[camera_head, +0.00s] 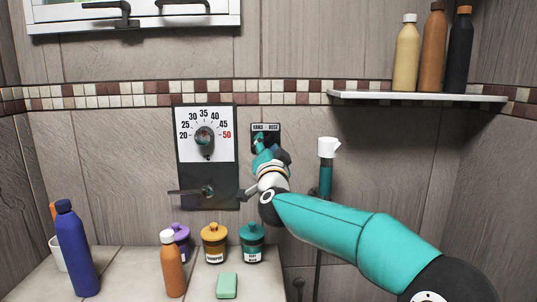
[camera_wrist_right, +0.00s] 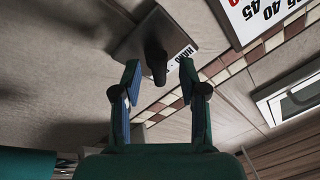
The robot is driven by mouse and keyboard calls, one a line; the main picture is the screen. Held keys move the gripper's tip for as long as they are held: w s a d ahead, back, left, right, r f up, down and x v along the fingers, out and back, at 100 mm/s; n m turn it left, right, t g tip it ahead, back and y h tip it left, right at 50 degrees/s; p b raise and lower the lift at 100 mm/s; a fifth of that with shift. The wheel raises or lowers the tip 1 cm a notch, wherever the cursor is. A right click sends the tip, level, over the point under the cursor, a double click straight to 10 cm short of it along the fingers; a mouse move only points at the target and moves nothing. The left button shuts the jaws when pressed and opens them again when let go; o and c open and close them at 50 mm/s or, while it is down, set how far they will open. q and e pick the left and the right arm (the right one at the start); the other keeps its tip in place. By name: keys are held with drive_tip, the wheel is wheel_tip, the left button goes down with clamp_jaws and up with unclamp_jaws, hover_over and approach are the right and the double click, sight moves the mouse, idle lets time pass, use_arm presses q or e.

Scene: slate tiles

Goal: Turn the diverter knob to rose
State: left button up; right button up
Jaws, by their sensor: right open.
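The diverter plate (camera_head: 265,127) is a small dark panel on the tiled wall, with a white strip on top lettered with "ROSE" at its right. In the head view my right gripper covers most of it, and its knob is hidden. In the right wrist view the dark knob (camera_wrist_right: 155,58) stands out from the plate (camera_wrist_right: 180,30), between and just beyond the fingertips. My right gripper (camera_head: 268,154) is open in front of the plate, a finger on either side of the knob; I cannot tell whether they touch it. My left gripper is not in view.
Left of the diverter is a temperature panel (camera_head: 208,182) with a round dial (camera_head: 204,138) and a lower lever. A hand shower (camera_head: 326,165) hangs to the right. Bottles and jars stand on the ledge (camera_head: 120,262) below; a shelf (camera_head: 420,97) with bottles is at upper right.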

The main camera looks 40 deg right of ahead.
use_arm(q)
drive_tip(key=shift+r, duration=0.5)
use_arm(e)
drive_tip(key=v, duration=1.1)
drive_tip(key=shift+s+a, duration=0.2)
drive_tip(key=shift+s, duration=0.05)
